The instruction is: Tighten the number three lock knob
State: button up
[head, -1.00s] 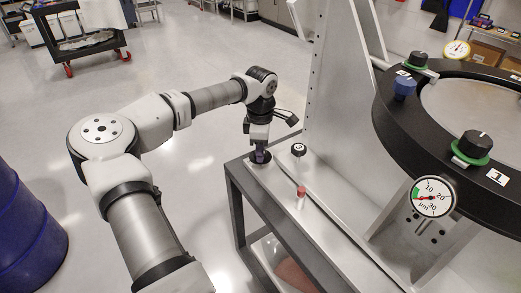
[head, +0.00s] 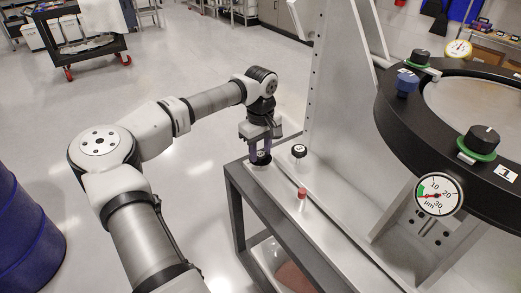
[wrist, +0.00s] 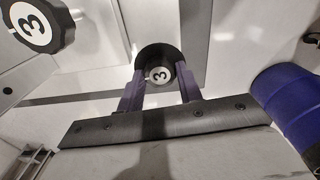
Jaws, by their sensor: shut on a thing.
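A round black knob (wrist: 155,53) with a white disc marked 3 shows in the wrist view between the two purple fingers of my gripper (wrist: 160,73). My gripper is shut on its sides, from above. In the head view my gripper (head: 261,149) points down over this knob (head: 261,159) at the near left end of the grey fixture base (head: 322,222), and the fingers partly hide it. A second black knob (head: 299,150), with a white top, stands on a post just to the right. It shows large in the wrist view (wrist: 38,28), also marked 3.
A red-capped peg (head: 302,193) stands on the base close by. A tall grey upright (head: 335,90) rises behind. At right is a black ring (head: 395,120) with a blue knob (head: 406,83), green-based knobs (head: 481,140) and a dial gauge (head: 438,195). A blue drum (head: 25,225) stands left.

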aim_at(259, 154)
jog(key=shift+m, duration=0.4)
jog(key=o, duration=1)
notch_tip(259, 154, up, 14)
jog(key=shift+f+b, duration=0.1)
jog(key=shift+b, duration=0.85)
jog(key=shift+a, duration=0.15)
